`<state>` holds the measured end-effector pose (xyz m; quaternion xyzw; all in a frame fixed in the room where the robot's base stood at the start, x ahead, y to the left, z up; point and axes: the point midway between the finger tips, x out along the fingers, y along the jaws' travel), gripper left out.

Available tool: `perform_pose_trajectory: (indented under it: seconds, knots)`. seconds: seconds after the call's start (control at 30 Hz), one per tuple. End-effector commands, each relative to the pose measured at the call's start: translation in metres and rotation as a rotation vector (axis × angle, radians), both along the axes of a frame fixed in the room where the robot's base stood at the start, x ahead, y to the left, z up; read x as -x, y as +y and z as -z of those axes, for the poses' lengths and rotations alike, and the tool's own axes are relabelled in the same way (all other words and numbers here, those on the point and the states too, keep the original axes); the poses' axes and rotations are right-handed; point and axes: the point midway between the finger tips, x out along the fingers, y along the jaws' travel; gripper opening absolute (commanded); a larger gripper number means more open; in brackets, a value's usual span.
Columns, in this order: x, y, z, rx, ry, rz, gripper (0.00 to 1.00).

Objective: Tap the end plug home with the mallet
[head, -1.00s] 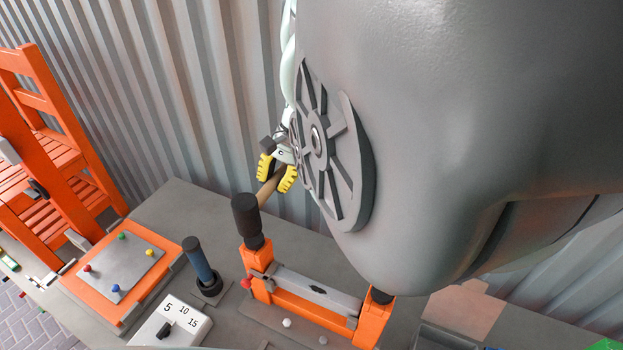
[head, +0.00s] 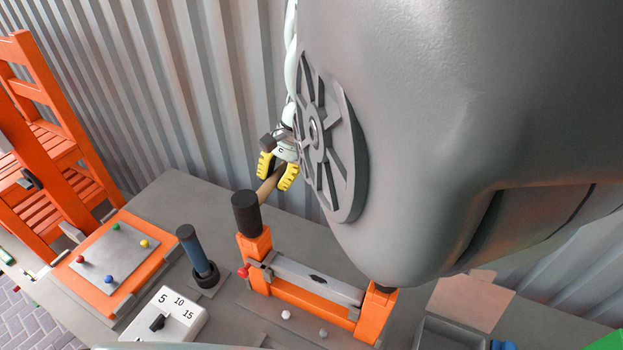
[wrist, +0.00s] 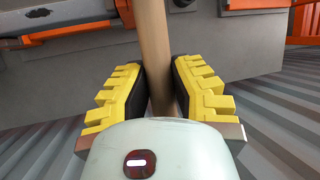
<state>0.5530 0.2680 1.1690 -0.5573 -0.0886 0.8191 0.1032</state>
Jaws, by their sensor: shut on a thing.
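My gripper (head: 278,171), with yellow ridged fingers, is shut on the wooden handle of the mallet (head: 246,213). The handle (wrist: 155,50) runs between the fingers in the wrist view. The mallet's black cylindrical head stands upright right over the top of the left orange post (head: 255,245) of the frame. The end plug is not visible there; the head covers the post's top. I cannot tell whether head and post touch. A dark cap shows on the right orange post (head: 372,315), partly hidden by my arm.
A grey bar (head: 315,280) spans the two posts. Left of them stand a blue-handled tool (head: 197,252) in a dark holder, a white dial box (head: 168,318) and an orange-edged board (head: 115,255) with coloured knobs. A corrugated wall (head: 190,90) rises behind the bench.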

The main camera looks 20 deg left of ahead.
Motion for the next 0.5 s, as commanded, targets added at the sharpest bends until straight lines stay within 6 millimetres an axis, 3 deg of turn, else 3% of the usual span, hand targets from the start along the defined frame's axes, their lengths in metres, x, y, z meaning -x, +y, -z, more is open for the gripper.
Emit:
perform_pose_trajectory:
  seconds: [0.33,0.5]
  knots:
    - [-0.004,-0.005,0.0,0.001,-0.003,0.014,0.0]
    - [-0.005,-0.004,-0.012,-0.001,-0.004,0.013,0.0]
